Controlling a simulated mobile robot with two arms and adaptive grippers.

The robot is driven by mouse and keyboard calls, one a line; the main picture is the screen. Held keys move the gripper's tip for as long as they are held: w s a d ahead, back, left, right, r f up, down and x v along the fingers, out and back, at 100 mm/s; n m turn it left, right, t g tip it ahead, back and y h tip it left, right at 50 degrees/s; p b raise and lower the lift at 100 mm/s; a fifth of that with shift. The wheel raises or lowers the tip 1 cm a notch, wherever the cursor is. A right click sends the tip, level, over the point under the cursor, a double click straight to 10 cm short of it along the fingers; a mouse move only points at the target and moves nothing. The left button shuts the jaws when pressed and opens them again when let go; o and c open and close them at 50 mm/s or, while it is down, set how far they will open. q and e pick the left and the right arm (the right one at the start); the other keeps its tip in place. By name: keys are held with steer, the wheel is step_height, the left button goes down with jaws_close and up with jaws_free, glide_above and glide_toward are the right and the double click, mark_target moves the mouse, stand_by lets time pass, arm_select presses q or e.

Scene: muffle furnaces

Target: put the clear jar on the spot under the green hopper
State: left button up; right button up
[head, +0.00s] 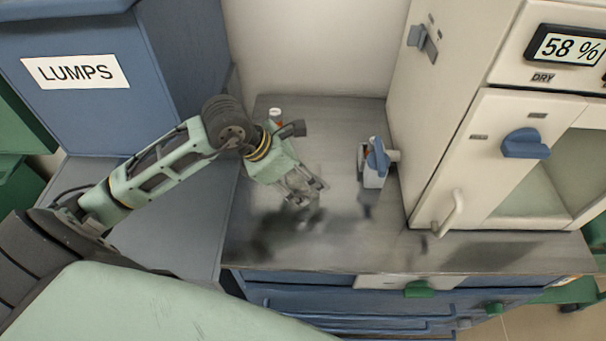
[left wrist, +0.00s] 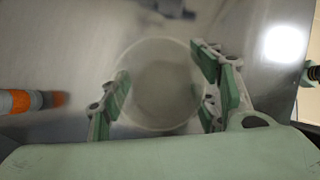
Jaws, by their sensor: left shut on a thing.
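The clear jar (left wrist: 158,85) shows in the left wrist view as a faint round, see-through shape between the two green-padded fingers. My left gripper (head: 306,191) is shut on the jar, over the grey metal worktop; its fingers also show in the left wrist view (left wrist: 165,90). In the head view the jar is too clear and too small to make out well. I cannot tell whether its base touches the worktop. I cannot pick out a green hopper or the spot under it in either view. My right gripper is out of view.
A white furnace (head: 450,130) with a 58 % display fills the right. A blue LUMPS bin (head: 75,100) is at left. The worktop's front middle (head: 370,245) is clear.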

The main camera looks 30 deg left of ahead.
arm_select(q)
steer(key=shift+f, duration=0.1)
steer(key=o, duration=1.1)
steer(key=shift+o, duration=0.2)
